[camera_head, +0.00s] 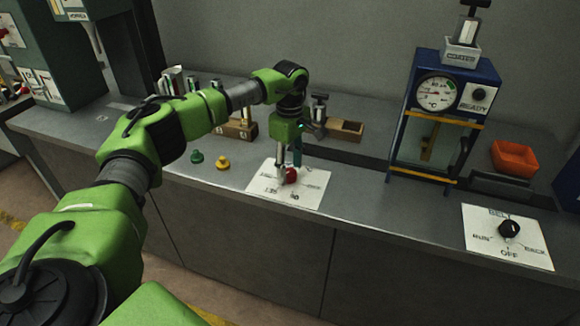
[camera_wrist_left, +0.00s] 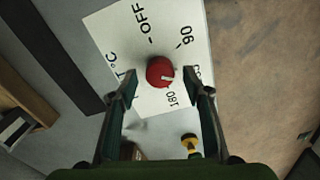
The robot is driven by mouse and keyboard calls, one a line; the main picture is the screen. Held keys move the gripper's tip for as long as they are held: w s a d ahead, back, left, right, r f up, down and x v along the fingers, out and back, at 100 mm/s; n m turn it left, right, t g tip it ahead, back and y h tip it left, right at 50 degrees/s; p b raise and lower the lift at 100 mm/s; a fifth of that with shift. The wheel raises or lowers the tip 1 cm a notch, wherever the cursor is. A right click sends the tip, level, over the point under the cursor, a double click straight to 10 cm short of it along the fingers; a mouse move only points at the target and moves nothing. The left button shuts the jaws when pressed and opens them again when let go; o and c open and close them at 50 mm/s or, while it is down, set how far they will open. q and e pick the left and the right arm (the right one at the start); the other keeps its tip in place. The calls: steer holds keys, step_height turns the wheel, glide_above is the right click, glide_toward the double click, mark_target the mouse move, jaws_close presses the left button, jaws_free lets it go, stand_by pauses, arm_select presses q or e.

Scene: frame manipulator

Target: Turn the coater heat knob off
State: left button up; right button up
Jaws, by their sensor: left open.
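The red heat knob (camera_head: 291,175) stands on a white dial plate (camera_head: 262,187) on the bench. In the left wrist view the knob (camera_wrist_left: 159,70) has a white pointer mark at its lower right, turned away from the OFF label at the upper left. The plate also carries 90 and other numbers, partly hidden by a finger. My left gripper (camera_head: 288,160) points down over the knob. In the wrist view its open fingers (camera_wrist_left: 165,90) stand apart, with the knob just beyond the gap between the tips. My right gripper is in neither view.
A blue gauge machine (camera_head: 440,110) stands to the right, with an orange bin (camera_head: 514,158) beside it. A black belt knob (camera_head: 508,229) sits on another plate at far right. Green (camera_head: 197,157) and yellow (camera_head: 222,163) buttons lie left of the dial plate.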

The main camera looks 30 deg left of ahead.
arm_select(q)
steer(key=shift+f, duration=0.6)
steer(key=c, duration=1.1)
